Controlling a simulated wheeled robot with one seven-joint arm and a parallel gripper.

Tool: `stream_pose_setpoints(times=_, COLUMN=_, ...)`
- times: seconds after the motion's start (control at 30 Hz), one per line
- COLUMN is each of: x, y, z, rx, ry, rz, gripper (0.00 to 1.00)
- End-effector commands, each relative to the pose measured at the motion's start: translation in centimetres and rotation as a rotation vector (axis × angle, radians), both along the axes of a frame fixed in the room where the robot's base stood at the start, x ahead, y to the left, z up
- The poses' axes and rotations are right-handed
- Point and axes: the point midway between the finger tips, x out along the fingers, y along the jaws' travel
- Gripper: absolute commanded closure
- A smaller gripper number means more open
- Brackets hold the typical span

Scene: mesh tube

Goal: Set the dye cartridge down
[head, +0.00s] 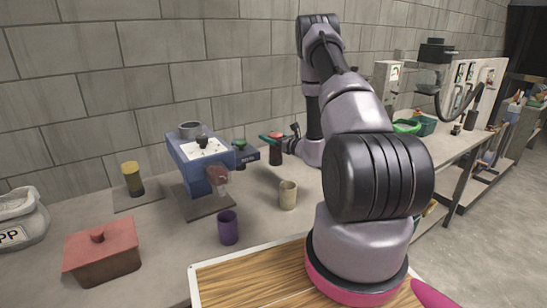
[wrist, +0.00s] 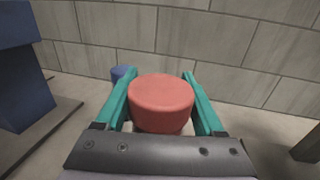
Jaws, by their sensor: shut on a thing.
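The dye cartridge, a short cylinder with a red top (head: 277,135) and a dark body below, is held at the back of the counter, right of the blue machine. In the wrist view its red face (wrist: 161,103) fills the space between the teal fingers. My gripper (head: 272,138) is shut on it, with one finger on each side; it also shows in the wrist view (wrist: 161,100). I cannot tell whether the cartridge's underside touches the counter.
The blue machine (head: 186,165) stands left of my gripper. A tan cup (head: 288,195) and a purple cup (head: 228,228) stand in front. A yellow-and-black cylinder (head: 133,180) and a red lidded box (head: 102,255) are further left. The brick wall (head: 100,80) is close behind.

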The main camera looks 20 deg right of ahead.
Motion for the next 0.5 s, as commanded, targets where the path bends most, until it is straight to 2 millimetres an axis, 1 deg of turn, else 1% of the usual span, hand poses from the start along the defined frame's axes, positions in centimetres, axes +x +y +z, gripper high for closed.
stream_pose_setpoints(times=0.03, x=0.0, y=0.0, z=-0.8, rx=0.001, ry=0.002, rz=0.001, gripper=0.96)
stream_pose_setpoints(times=0.17, x=0.0, y=0.0, z=-1.6, rx=0.000, ry=-0.001, rz=0.001, gripper=0.96)
stream_pose_setpoints(times=0.27, x=0.0, y=0.0, z=-2.7, rx=0.001, ry=0.001, rz=0.002, gripper=0.96)
stream_pose_setpoints(times=0.43, x=0.0, y=0.1, z=-5.3, rx=0.001, ry=0.001, rz=0.002, gripper=0.96)
stream_pose_setpoints(times=0.5, x=0.0, y=0.0, z=-5.6, rx=-0.001, ry=0.000, rz=0.002, gripper=0.96)
